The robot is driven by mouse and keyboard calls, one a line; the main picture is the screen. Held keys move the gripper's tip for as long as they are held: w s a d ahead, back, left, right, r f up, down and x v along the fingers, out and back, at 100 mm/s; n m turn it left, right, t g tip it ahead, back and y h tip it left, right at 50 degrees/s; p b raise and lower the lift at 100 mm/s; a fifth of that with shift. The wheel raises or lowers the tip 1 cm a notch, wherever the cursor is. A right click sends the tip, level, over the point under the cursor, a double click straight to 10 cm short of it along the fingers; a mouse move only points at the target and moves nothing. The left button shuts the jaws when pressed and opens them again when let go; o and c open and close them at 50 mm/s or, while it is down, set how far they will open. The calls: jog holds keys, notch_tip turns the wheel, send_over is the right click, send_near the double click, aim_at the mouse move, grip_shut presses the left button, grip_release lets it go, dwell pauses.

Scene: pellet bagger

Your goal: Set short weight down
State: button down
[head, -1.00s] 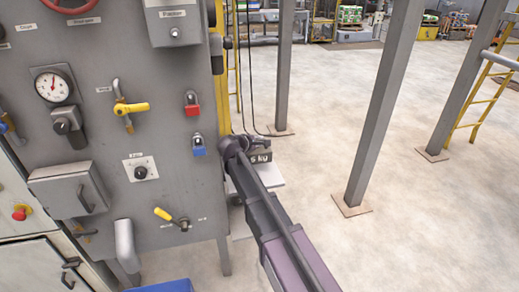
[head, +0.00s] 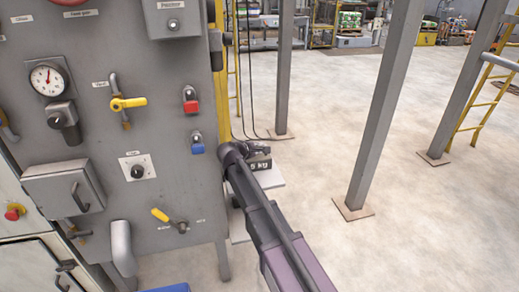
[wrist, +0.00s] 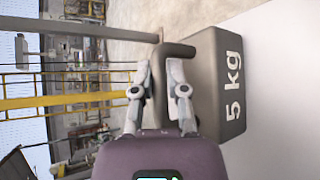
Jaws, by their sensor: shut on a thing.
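The short weight (head: 260,163) is a dark grey block marked "5 kg" with a loop handle. It is over a small white shelf (head: 270,178) beside the grey panel. In the wrist view the weight (wrist: 218,85) shows sideways, its base against or very close to the white surface (wrist: 285,110); I cannot tell if they touch. My gripper (wrist: 160,92) is shut on the handle, one finger on each side. In the head view my gripper (head: 246,148) is small and partly hidden by my own arm.
The grey control panel (head: 95,190) stands close on the left of my arm, with levers, a gauge and padlocks. Thin black cables (head: 250,90) hang behind the weight. A steel post (head: 378,110) stands to the right. Open floor lies beyond.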

jog(key=c, duration=0.7)
grip_release()
jog(key=shift+o, duration=0.2)
jog(key=shift+r, duration=0.1)
jog(key=shift+s+a+r+p, duration=0.1)
jog(key=shift+s+r+p, duration=0.05)
jog(key=shift+s+p, duration=0.15)
jog(key=p+v, duration=0.2)
jog(key=v, duration=0.4)
jog(key=shift+s+a+p, duration=0.3)
jog(key=shift+p, duration=0.05)
jog(key=shift+d, duration=0.1)
